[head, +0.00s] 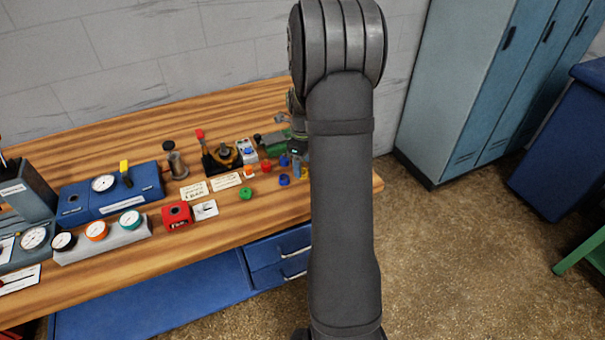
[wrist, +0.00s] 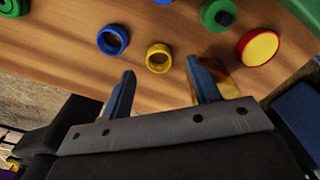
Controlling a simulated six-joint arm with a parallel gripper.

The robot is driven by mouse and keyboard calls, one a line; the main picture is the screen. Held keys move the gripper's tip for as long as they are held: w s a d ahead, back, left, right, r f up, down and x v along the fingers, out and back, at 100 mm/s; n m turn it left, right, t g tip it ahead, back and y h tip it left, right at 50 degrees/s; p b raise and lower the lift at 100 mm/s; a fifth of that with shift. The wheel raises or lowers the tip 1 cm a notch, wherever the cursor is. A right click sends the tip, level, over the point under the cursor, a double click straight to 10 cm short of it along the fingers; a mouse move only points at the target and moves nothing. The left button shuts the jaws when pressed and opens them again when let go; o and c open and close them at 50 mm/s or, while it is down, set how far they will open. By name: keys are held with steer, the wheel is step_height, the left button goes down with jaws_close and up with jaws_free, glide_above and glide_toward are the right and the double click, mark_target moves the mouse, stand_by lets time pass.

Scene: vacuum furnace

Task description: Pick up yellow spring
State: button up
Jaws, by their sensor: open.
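A yellow ring-shaped piece (wrist: 158,58), which looks like the yellow spring, lies on the wooden bench in the wrist view. Its coils cannot be made out. My gripper (wrist: 160,75) is open and empty, with its two blue-grey fingers apart. The yellow piece shows between and just beyond the fingertips, nearer the middle than either finger, and no contact shows. In the head view my arm hides most of the gripper and the bench around it.
A blue ring (wrist: 113,40) lies left of the yellow piece. A green ring (wrist: 217,14) and a red-and-yellow disc (wrist: 257,47) lie to the right. An amber piece shows behind the right finger. Gauges and a red block (head: 177,215) stand farther left on the bench.

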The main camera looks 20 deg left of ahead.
steer(key=shift+f, duration=1.4)
steer(key=c, duration=1.1)
steer(key=shift+o, duration=0.2)
